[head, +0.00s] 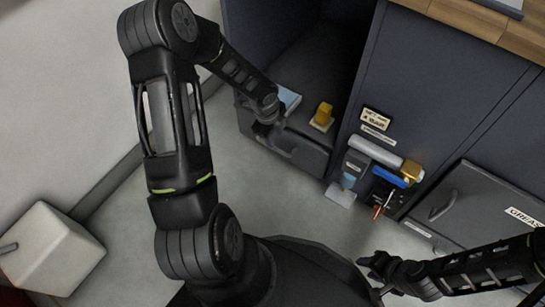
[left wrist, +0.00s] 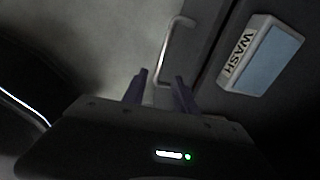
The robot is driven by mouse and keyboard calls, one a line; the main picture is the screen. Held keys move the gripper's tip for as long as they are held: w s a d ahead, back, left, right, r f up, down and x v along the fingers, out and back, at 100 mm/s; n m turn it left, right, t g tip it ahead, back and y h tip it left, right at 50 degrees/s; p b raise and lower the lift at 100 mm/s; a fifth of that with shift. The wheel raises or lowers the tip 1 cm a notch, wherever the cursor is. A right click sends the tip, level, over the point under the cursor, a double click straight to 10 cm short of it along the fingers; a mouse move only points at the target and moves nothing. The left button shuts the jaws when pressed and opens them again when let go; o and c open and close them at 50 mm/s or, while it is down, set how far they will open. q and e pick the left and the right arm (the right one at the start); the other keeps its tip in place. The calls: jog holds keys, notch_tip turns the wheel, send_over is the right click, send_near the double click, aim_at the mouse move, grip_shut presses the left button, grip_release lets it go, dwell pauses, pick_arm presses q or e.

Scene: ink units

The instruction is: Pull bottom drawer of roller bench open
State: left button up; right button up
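A dark drawer front (head: 311,157) sits low in the dark bench, under an open bay, in the head view. Its pale bar handle (left wrist: 177,40) shows in the left wrist view, just beyond my left fingertips. My left gripper (head: 268,128) is at this front in the head view, partly hiding the handle. In the left wrist view its two fingers (left wrist: 160,80) stand apart, with the near end of the handle between their tips. Contact cannot be told. My right gripper (head: 372,266) hangs over the floor at lower right, away from the drawer; its finger gap is unclear.
A blue-topped box marked WASH (left wrist: 262,58) and a yellow item (head: 323,114) lie on the surface above the drawer. Bottles and tools (head: 375,165) hang to the right, near a GREASE door (head: 475,205). A white block (head: 50,250) stands at lower left. Floor before the drawer is clear.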

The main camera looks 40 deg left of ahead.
pick_arm(q)
jog(key=shift+w+a+f+m+y, duration=0.15)
jog(key=shift+a+m+y, duration=0.15)
jog(key=shift+a, duration=0.55)
pick_arm(e)
jog(key=shift+f, duration=0.45)
